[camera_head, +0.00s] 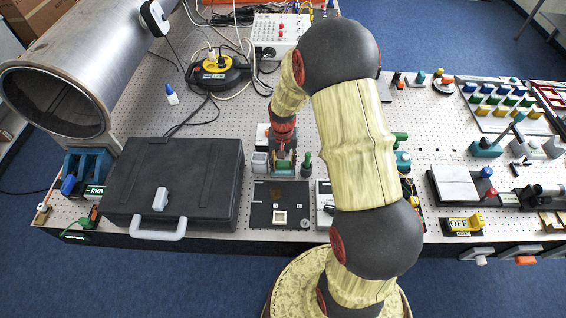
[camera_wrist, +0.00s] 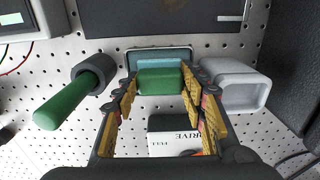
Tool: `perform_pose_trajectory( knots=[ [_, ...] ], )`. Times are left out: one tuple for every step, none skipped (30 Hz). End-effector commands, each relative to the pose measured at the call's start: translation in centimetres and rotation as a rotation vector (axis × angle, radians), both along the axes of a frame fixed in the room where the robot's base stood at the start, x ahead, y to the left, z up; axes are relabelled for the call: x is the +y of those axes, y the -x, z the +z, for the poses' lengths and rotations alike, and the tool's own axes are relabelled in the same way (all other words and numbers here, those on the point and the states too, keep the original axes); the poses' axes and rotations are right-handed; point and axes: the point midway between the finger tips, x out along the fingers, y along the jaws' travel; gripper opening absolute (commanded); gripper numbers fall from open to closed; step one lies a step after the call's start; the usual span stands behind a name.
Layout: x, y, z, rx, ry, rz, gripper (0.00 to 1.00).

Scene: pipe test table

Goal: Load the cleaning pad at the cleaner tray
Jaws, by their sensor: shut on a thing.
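My gripper (camera_wrist: 160,92) points down at the pegboard table, its two yellow-padded fingers closed on the sides of a green block (camera_wrist: 160,82). A light blue layer (camera_wrist: 160,65), which looks like the cleaning pad, lies against the block's far side. A grey-rimmed frame or tray (camera_wrist: 158,50) stands right behind it; I cannot tell whether they touch. In the head view my gripper (camera_head: 283,147) is small and partly covers this group, with a green piece (camera_head: 284,170) below it. Which part is the cleaner tray is not certain.
A green-handled tool in a dark grey holder (camera_wrist: 95,72) stands left of the fingers, a light grey hollow box (camera_wrist: 235,85) close on the right. A white labelled box (camera_wrist: 175,142) shows between the fingers. A black case (camera_head: 175,180) and a black plate (camera_head: 265,215) lie nearby.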

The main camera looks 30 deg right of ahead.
Motion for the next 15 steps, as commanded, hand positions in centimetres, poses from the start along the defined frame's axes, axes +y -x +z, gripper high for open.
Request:
perform_pose_trajectory(
  knots=[
    [0.0, 0.1, -0.2, 0.002, 0.000, 0.000, 0.21],
    [0.0, 0.1, -0.2, 0.002, 0.000, 0.000, 0.21],
    [0.0, 0.1, -0.2, 0.003, -0.001, 0.000, 0.21],
    [0.0, 0.1, -0.2, 0.003, -0.001, 0.000, 0.21],
    [0.0, 0.1, -0.2, 0.003, -0.001, 0.000, 0.21],
    [0.0, 0.1, -0.2, 0.003, -0.001, 0.000, 0.21],
    [0.0, 0.1, -0.2, 0.003, -0.001, 0.000, 0.21],
    [0.0, 0.1, -0.1, 0.003, -0.001, 0.000, 0.21],
    [0.0, 0.1, 0.0, 0.003, -0.001, 0.000, 0.21],
    [0.0, 0.1, 0.1, 0.003, -0.001, 0.000, 0.21],
    [0.0, 0.1, 0.3, 0.003, -0.001, 0.000, 0.21],
    [0.0, 0.1, 0.6, 0.003, -0.001, 0.000, 0.21],
    [0.0, 0.1, 0.8, 0.003, -0.001, 0.000, 0.21],
    [0.0, 0.1, 1.0, 0.002, 0.000, 0.000, 0.21],
    [0.0, 0.1, 1.4, 0.002, 0.000, 0.000, 0.21]
  ],
)
